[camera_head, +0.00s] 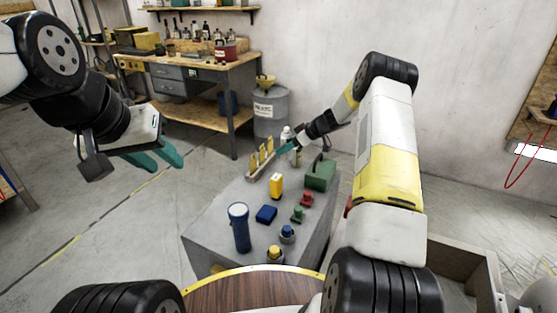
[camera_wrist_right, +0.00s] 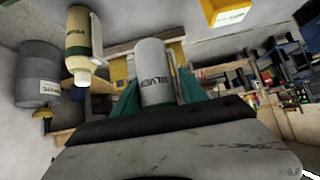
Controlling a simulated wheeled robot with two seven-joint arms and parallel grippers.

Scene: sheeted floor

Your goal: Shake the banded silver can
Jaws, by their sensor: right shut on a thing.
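The silver can (camera_wrist_right: 153,72), pale with a dark "SILVER" label, sits between the teal fingers of my right gripper (camera_wrist_right: 158,90) in the right wrist view. My right gripper (camera_head: 287,147) is shut on it, over the far end of the grey block. In the head view the can is small and partly hidden by the gripper, so its tilt and any gap beneath it cannot be told. My left gripper (camera_head: 160,158) is open and empty, in the air to the left of the block.
A cream bottle (camera_wrist_right: 78,45) is near the can. A grey drum (camera_head: 270,108) and workbench (camera_head: 190,75) stand behind.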

